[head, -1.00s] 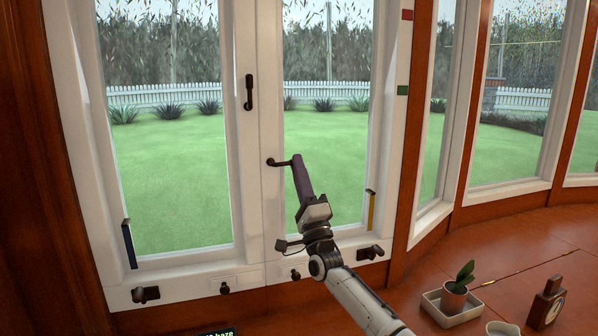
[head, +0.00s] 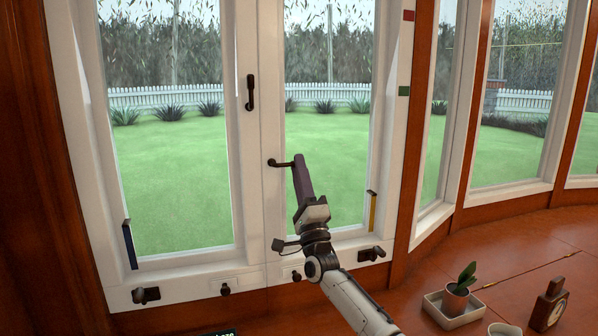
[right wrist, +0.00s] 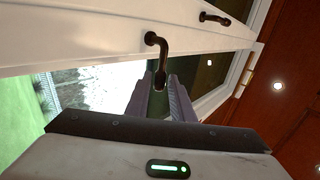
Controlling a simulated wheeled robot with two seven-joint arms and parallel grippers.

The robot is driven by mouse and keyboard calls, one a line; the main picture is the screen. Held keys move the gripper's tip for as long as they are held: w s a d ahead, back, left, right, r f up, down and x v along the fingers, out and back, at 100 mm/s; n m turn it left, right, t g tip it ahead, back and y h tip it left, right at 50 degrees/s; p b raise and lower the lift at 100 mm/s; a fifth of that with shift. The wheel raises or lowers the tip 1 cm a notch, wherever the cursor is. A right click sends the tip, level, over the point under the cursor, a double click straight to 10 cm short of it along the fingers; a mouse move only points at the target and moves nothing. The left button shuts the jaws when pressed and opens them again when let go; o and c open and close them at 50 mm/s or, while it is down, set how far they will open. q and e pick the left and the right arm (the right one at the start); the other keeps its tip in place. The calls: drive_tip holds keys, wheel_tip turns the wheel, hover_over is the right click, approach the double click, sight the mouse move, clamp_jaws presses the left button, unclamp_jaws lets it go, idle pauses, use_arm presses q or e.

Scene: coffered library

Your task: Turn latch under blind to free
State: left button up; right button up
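A black latch handle (head: 281,162) on the white window frame lies nearly horizontal and points right. Another black handle (head: 250,92) higher on the left hangs vertical. My right gripper (head: 299,158) is at the free end of the lower handle. In the right wrist view, the handle (right wrist: 163,48) hangs with its tip at the mouth between the two fingers (right wrist: 160,85). The fingers stand apart with a gap around the tip; contact is not clear. No blind is clearly visible. My left gripper is out of view.
Dark fittings (head: 146,295) and small knobs (head: 225,289) line the lower frame. A blue strip (head: 129,246) and a yellow strip (head: 372,212) sit beside the panes. A potted plant (head: 457,296) in a tray and a clock (head: 548,303) stand on the wooden surface at lower right.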

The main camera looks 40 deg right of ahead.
drive_tip(key=v, duration=1)
drive_tip(key=shift+a+f, duration=0.1)
drive_tip(key=shift+f, duration=0.05)
